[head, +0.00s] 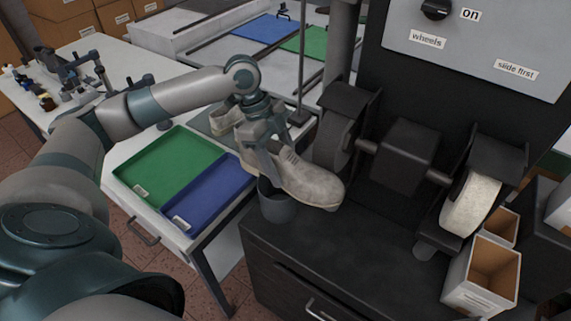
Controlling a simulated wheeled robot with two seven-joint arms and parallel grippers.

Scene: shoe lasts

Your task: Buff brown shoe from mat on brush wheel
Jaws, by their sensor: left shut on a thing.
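A pale grey-beige lace-up shoe (308,180) is in my left gripper (270,168), which is shut on it near the heel end. The toe points right and toward the camera, close to the grey left wheel (334,142) of the machine; I cannot tell whether they touch. A fuzzy white wheel (470,203) is at the machine's right end. A second pale shoe (224,118) sits behind my gripper, partly hidden, on a dark grey mat (205,124). No clearly brown shoe shows. My right gripper is not in view.
Green (165,165) and blue (208,198) trays lie to the left. A white open box (480,280) stands front right. A control panel marked "on" (490,45) rises behind.

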